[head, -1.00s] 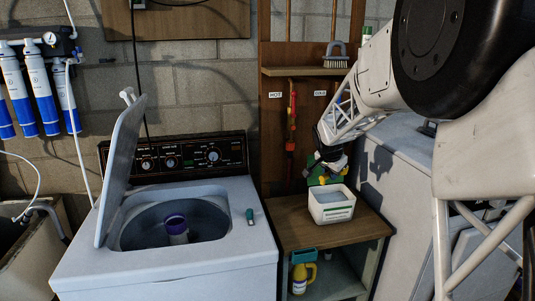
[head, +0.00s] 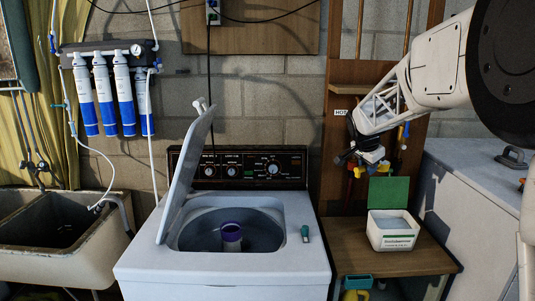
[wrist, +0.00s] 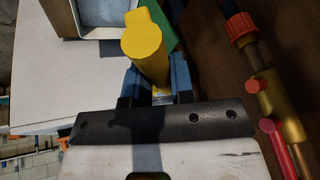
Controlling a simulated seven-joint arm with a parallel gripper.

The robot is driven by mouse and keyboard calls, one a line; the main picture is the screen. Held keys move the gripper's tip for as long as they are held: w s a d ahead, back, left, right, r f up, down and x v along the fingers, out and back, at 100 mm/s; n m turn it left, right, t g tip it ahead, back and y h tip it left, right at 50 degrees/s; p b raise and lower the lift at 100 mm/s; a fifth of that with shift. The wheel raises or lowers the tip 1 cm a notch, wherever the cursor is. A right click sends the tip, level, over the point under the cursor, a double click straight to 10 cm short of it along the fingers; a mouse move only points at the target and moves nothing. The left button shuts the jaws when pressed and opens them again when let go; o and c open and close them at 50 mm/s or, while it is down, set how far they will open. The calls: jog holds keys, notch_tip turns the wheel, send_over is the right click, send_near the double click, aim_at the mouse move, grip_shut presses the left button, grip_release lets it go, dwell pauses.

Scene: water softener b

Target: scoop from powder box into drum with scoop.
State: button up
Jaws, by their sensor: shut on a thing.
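My gripper (head: 366,162) is above and slightly left of the powder box in the head view. In the wrist view my gripper (wrist: 155,85) is shut on a yellow scoop (wrist: 145,48); whether it carries powder cannot be told. The white powder box (head: 393,240) stands on the wooden stand, its green lid (head: 388,191) raised and pale contents inside. Its corner (wrist: 82,8) shows at the top of the wrist view, apart from the scoop. The drum (head: 202,238) is inside the open washer to the left, with a purple-topped centre post (head: 232,233).
The washer's raised lid (head: 187,175) stands at the drum's left side. A small green object (head: 305,233) rests on the washer's right rim. Pipes with red and yellow valves are on the wooden panel (head: 343,150) close behind my gripper. A grey appliance (head: 465,195) stands right.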

jog(key=shift+w+a+n, duration=0.25)
jog(key=shift+a+n, duration=0.05)
jog(key=shift+a, duration=0.35)
jog(key=w+a+f+n+y, duration=0.2)
jog(key=a+f+n, duration=0.3)
jog(key=a+n, duration=0.1)
jog(key=w+a+f+n+y, duration=0.3)
jog(key=a+f+n, duration=0.2)
jog(key=a+n, duration=0.1)
jog(key=shift+w+a+f+n+t+y, duration=0.3)
jog(key=shift+a+f, duration=0.05)
jog(key=shift+a, duration=0.45)
jog(key=s+a+f, duration=0.2)
jog(key=a+f, duration=0.2)
jog(key=a, duration=0.6)
jog(key=s+a+f+m, duration=0.1)
jog(key=s+a+f, duration=0.2)
jog(key=a, duration=0.7)
jog(key=shift+s+a+f, duration=0.2)
jog(key=shift+a+f, duration=0.15)
jog(key=shift+a, duration=0.05)
jog(key=shift+d+f+m+t+y, duration=0.15)
jog(key=shift+m+y, duration=0.1)
jog(key=shift+y, duration=0.65)
jog(key=shift+d+r+m+t+y, duration=0.15)
jog(key=shift+m+y, duration=0.1)
jog(key=shift+y, duration=0.65)
